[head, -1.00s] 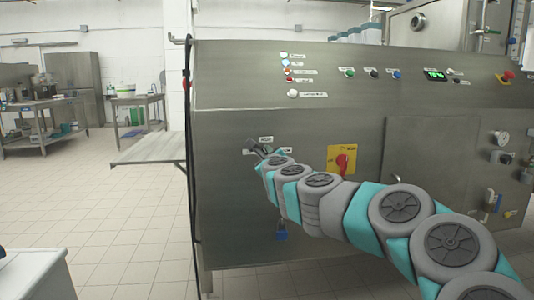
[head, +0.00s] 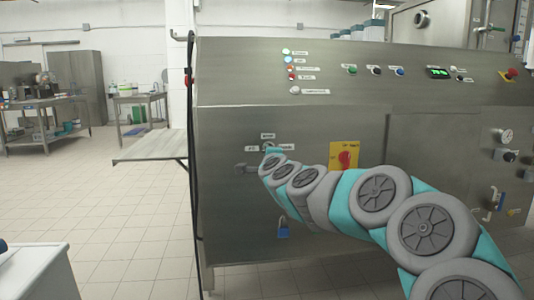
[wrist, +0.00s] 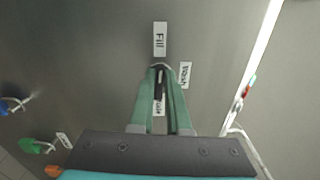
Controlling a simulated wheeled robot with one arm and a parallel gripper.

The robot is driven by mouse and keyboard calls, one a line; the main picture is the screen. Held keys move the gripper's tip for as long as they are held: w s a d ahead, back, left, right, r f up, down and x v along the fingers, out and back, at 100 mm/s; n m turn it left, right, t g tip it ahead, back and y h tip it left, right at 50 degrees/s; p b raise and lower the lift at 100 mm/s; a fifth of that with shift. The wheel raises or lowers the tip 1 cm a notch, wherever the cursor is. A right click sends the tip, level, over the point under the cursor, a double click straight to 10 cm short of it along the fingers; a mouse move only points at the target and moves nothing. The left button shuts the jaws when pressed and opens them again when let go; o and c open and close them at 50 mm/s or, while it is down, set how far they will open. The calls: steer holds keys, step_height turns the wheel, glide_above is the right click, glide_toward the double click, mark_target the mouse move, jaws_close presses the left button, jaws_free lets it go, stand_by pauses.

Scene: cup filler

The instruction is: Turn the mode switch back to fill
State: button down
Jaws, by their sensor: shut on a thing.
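The mode switch (wrist: 158,84) is on the steel machine front, mostly hidden between the green fingers of my gripper (wrist: 160,80) in the wrist view. The fingers are shut on it. The "Fill" label (wrist: 160,38) is above the switch in that view, and the "Wash" label (wrist: 185,74) is to its right. A third label (wrist: 159,106) shows partly between the fingers. Which way the switch points, I cannot tell. In the head view, the end of my arm covers the switch, below one label (head: 267,135) and between the left label (head: 251,149) and right label (head: 286,147).
A red rotary switch on a yellow plate (head: 345,157) is right of the mode switch, close above my arm. A blue padlock (head: 283,229) hangs below. Buttons and lamps line the sloped upper panel. A side shelf (head: 148,147) sticks out left; the floor there is clear.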

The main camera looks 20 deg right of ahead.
steer(key=shift+a+f+n, duration=0.1)
steer(key=shift+f+n, duration=0.05)
steer(key=shift+n, duration=0.35)
steer(key=c, duration=0.9)
jaws_free()
steer(key=v, duration=0.7)
steer(key=shift+s+a+b, duration=0.1)
steer(key=shift+s+b, duration=0.2)
steer(key=shift+s, duration=0.1)
